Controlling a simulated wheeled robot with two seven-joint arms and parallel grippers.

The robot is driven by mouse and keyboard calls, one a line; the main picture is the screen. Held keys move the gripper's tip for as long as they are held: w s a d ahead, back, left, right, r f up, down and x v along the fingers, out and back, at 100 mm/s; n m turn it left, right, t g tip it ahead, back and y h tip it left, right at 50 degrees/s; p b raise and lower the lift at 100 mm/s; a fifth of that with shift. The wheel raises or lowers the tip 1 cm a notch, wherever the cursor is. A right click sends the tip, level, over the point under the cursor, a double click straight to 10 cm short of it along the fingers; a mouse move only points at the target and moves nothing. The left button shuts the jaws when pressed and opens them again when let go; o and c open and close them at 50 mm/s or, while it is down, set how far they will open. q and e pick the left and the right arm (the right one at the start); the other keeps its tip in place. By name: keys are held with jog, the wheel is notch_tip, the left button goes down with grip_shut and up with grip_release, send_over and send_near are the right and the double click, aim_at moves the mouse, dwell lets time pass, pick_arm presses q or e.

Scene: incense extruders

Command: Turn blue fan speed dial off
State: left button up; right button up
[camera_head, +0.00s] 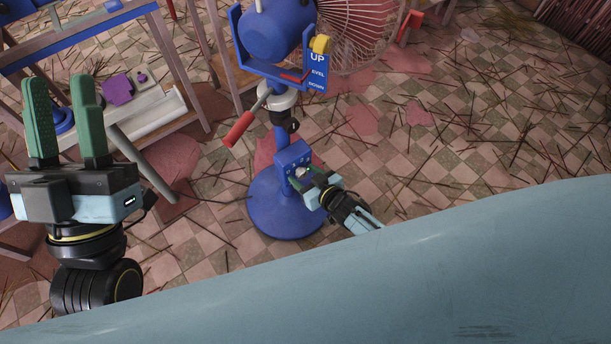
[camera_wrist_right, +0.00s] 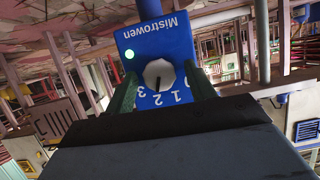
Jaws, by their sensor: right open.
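The blue fan (camera_head: 285,210) stands on the floor with a round base, a blue control box on its pole and a caged head. In the right wrist view the control box (camera_wrist_right: 155,40) shows a pale round dial (camera_wrist_right: 159,74), the numbers 1, 2, 3 and a lit green lamp (camera_wrist_right: 129,54). Contact cannot be told. My left gripper (camera_head: 60,85) is open and empty at the left.
A wooden table (camera_head: 195,105) with a purple object (camera_head: 118,90) and a pale tray stands at upper left. A red-tipped handle (camera_head: 238,130) sticks out from the fan pole. Dark sticks litter the checkered floor. A large blue-grey surface fills the bottom of the head view.

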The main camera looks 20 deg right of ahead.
jog(key=shift+c, duration=0.3)
jog(key=c, duration=0.9)
